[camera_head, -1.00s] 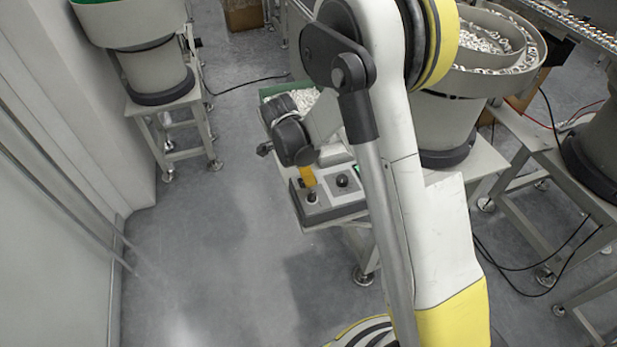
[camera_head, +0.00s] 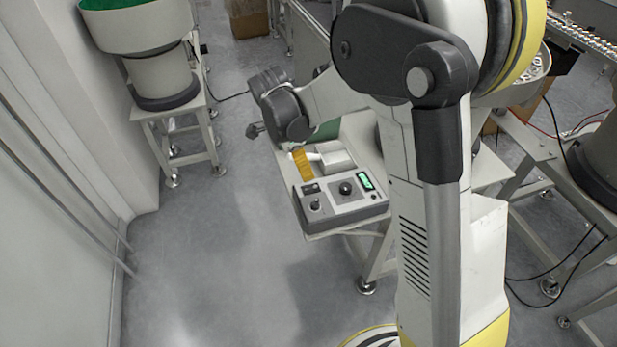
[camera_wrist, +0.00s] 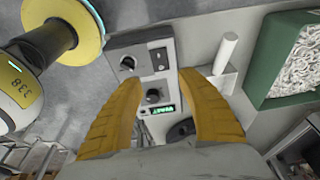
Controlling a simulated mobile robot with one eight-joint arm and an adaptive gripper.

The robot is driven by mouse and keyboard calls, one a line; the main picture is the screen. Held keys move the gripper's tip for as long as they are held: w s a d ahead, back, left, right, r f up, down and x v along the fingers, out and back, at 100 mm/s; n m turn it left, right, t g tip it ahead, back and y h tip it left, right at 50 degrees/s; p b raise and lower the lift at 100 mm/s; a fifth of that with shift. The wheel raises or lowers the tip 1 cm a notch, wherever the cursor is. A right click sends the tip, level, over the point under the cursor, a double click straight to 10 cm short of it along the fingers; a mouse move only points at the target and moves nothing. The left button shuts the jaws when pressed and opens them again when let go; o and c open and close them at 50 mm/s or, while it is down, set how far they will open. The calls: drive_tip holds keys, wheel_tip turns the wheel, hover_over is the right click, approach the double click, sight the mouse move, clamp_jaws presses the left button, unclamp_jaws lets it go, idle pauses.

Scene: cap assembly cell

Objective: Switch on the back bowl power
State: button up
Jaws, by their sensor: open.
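A grey control box (camera_head: 325,222) stands on a bench below my gripper. Its left part has a black knob (camera_head: 315,206) and a small dark switch (camera_head: 310,188). Its right part has a larger knob (camera_head: 345,188) and a lit green display (camera_head: 366,181). The wrist view shows the dark switch (camera_wrist: 158,58), left knob (camera_wrist: 128,63), larger knob (camera_wrist: 153,96) and green display (camera_wrist: 163,109) between or beyond the fingers. My gripper (camera_wrist: 160,80) is open and empty, with yellow fingers spread. In the head view my gripper (camera_head: 302,164) is behind the box, apart from the switch.
A bowl feeder (camera_head: 155,55) stands on a stool at the back left. Another bowl (camera_head: 535,75) is mostly hidden behind my arm. A green bin (camera_wrist: 265,65) of white parts and a white cylinder (camera_wrist: 227,52) are beside the box. The floor at left is clear.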

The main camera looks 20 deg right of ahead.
drive_tip(key=shift+v, duration=1.45)
drive_tip(key=s+d+r+n+t+y, duration=0.1)
drive_tip(key=s+r+n+t, duration=0.2)
drive_tip(key=s+n, duration=0.6)
drive_tip(key=s+d+r+n+t+y, duration=0.1)
drive_tip(key=s+r+n+t+y, duration=0.1)
drive_tip(key=s+r+n+t, duration=0.2)
drive_tip(key=s+r+n, duration=0.3)
drive_tip(key=s+n, duration=0.2)
drive_tip(key=s, duration=0.2)
drive_tip(key=shift+r, duration=0.35)
drive_tip(key=shift+o, duration=0.3)
